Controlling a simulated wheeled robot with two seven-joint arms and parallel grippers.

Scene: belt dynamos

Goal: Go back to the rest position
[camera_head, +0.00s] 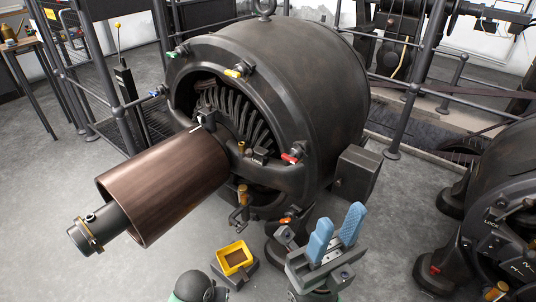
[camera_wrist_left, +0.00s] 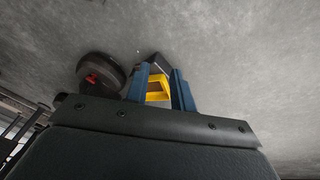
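My right gripper (camera_head: 340,222) shows at the bottom centre right of the head view. Its two blue fingers point up and stand apart with nothing between them, in front of the big dark dynamo (camera_head: 300,75). My left gripper (camera_wrist_left: 161,88) shows in the left wrist view, its two blue fingers apart. A yellow open-topped box (camera_wrist_left: 157,86) appears in the gap, seemingly beyond the fingers; contact cannot be told. In the head view a yellow box (camera_head: 235,257) sits on a dark block low at the dynamo's front. My left fingers cannot be made out there.
The dynamo's brown drum (camera_head: 165,185) and shaft stick out towards the lower left. A second dark machine (camera_head: 500,220) stands at the right edge. Railings (camera_head: 415,75) run behind, and a small table (camera_head: 22,45) stands far left. Grey floor (camera_head: 50,190) is clear at left.

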